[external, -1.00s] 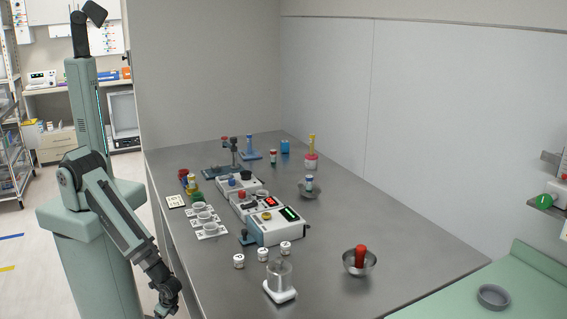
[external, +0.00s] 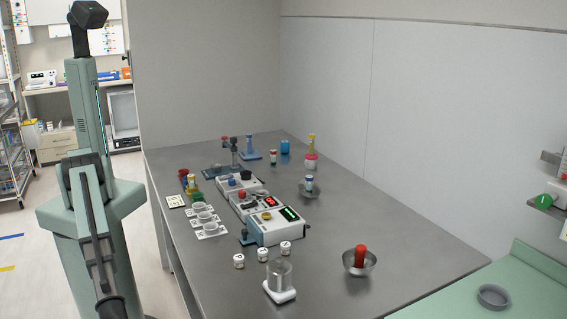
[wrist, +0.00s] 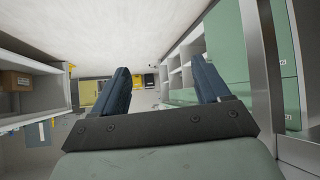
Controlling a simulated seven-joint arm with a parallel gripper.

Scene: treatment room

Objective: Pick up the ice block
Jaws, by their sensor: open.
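No object in view is clearly an ice block. A small blue block (external: 285,146) stands at the back of the steel table, and I cannot tell whether it is ice. My gripper (wrist: 160,66) is open in the wrist view, its two dark blue fingers apart with nothing between them. It points at the room, with floor and shelving beyond. In the external view my arm hangs left of the table and the gripper is cut off by the bottom edge, far from the blue block.
The steel table (external: 375,225) holds white devices (external: 277,226) with displays, cups (external: 205,217), small jars (external: 262,254), a glass vessel (external: 279,275) and a bowl (external: 359,263) with a red object. Its right part is mostly bare. A green counter (external: 530,285) adjoins at the right.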

